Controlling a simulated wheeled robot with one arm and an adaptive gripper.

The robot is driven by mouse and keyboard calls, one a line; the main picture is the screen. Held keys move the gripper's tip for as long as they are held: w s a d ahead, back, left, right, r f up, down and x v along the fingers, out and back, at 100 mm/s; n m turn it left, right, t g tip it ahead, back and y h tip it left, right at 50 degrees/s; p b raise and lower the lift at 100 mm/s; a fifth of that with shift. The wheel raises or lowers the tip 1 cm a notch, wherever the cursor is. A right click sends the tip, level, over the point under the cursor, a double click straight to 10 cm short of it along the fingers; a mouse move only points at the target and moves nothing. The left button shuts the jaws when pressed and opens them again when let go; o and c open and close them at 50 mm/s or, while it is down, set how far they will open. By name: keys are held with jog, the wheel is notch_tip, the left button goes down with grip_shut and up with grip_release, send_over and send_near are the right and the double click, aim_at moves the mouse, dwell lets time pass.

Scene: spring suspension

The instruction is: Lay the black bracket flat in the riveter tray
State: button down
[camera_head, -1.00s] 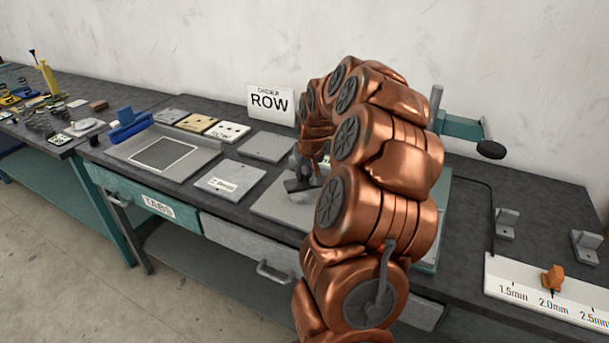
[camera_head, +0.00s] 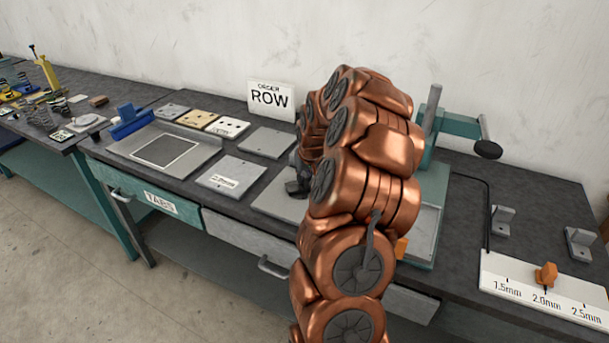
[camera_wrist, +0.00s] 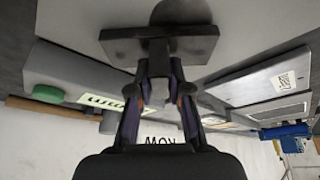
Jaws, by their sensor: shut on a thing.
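My gripper (camera_wrist: 158,82) is shut on the black bracket (camera_wrist: 190,46) in the wrist view. It grips the bracket's narrow upright part, and the wide dark plate lies across beyond the fingertips. In the head view my gripper (camera_head: 298,183) is a small dark shape left of my copper arm, above a grey plate on the bench; the bracket cannot be made out clearly there. The teal riveter (camera_head: 455,124) stands behind and right of my arm. Its grey tray (camera_head: 425,232) shows partly to the right of my arm; the rest is hidden.
Grey plates (camera_head: 235,174), a fixture with a blue clamp (camera_head: 131,122) and an ORDER ROW sign (camera_head: 271,99) stand to the left. A thickness scale (camera_head: 545,292) with an orange pointer and two metal brackets (camera_head: 502,221) are at the right.

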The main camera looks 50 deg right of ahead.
jog(key=shift+f, duration=0.2)
jog(key=c, duration=1.1)
grip_release()
jog(key=shift+r, duration=0.1)
jog(key=shift+r, duration=0.2)
jog(key=b+v, duration=0.3)
jog(key=v, duration=0.8)
jog(key=shift+r+b, duration=0.4)
